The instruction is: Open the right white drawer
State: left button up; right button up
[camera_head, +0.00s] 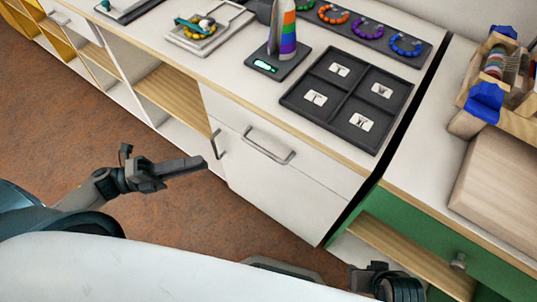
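The white drawer (315,172) is in the right part of the white counter, under the dark divided tray. Its front looks flush with the cabinet, so it appears shut. A grey bar handle (268,146) is on its front. My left gripper (190,166) is in front of the counter, left of the drawer and apart from the handle, with its fingers pointing right. I cannot tell whether its fingers are apart. Dark parts of my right arm show at the bottom edge, below and right of the drawer; its fingertips cannot be made out.
A second, upright handle (217,144) is left of the drawer. Open wooden shelves (172,98) are further left. The dark divided tray (348,97) and a striped cone (283,30) stand on top. A green cabinet (428,243) adjoins at right. The brown floor before the drawer is clear.

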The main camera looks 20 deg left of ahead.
aim_at(263, 150)
pick_arm(q)
jog(key=shift+s+d+r+m+g, duration=0.15)
jog(key=shift+d+r+m+g, duration=0.05)
jog(key=shift+m+g, duration=0.1)
pick_arm(e)
jog(key=shift+r, duration=0.25)
pick_arm(q)
jog(key=shift+d, duration=0.1)
